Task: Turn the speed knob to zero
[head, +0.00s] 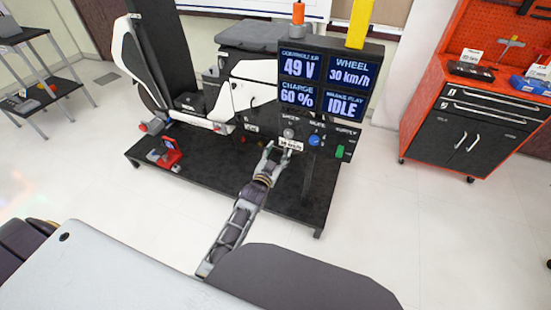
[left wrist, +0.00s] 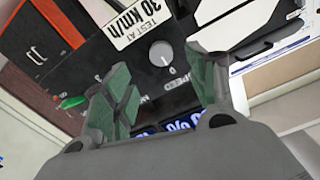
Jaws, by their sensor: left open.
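The speed knob (head: 289,133) is a small grey dial on the black control panel, under the screens and above a white "TEST AT 30 km/h" label (head: 291,145). In the left wrist view the knob (left wrist: 160,54) shows a pale pointer line and lies ahead of the gap between my fingers. My left gripper (head: 278,151) is in front of the panel, just below the knob. In the left wrist view it (left wrist: 158,85) is open and empty, with green finger pads either side; contact with the knob cannot be told. The wheel screen (head: 349,75) reads 30 km/h. My right gripper is not in view.
A blue knob (head: 314,140) and a green switch (head: 339,152) sit right of the speed knob. A red and grey device (head: 168,154) lies on the black platform (head: 225,190). A red tool cabinet (head: 470,120) stands at right. The floor between is clear.

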